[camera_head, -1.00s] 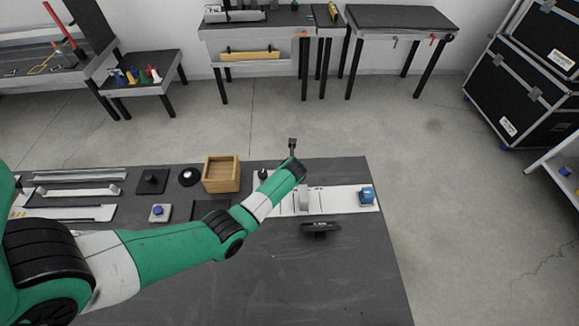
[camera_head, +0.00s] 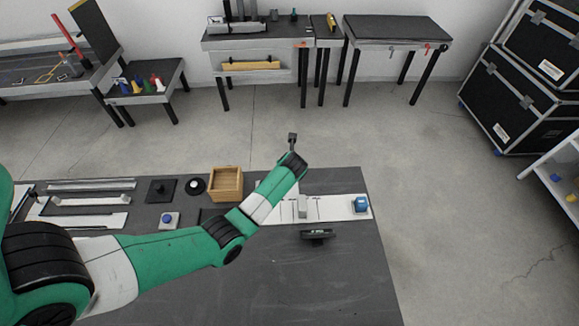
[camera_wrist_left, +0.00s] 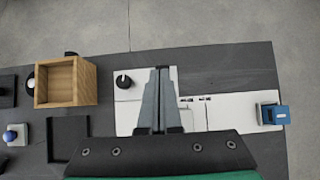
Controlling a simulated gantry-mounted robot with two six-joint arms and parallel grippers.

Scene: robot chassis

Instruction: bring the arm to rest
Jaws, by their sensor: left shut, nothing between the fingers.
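My left arm comes in from the left in the head view and reaches over the dark table (camera_head: 300,285). My left gripper (camera_head: 292,136) is at its end, above the table's far edge. In the left wrist view its two grey fingers (camera_wrist_left: 160,72) are together with nothing between them. My right gripper is in neither view.
Below the gripper lies a white panel (camera_wrist_left: 235,108) with a black knob (camera_wrist_left: 123,81) and a blue block (camera_wrist_left: 272,114). A wooden box (camera_head: 226,184) stands to the left. A black handle-like part (camera_head: 317,234) lies nearer. The table's right side is clear.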

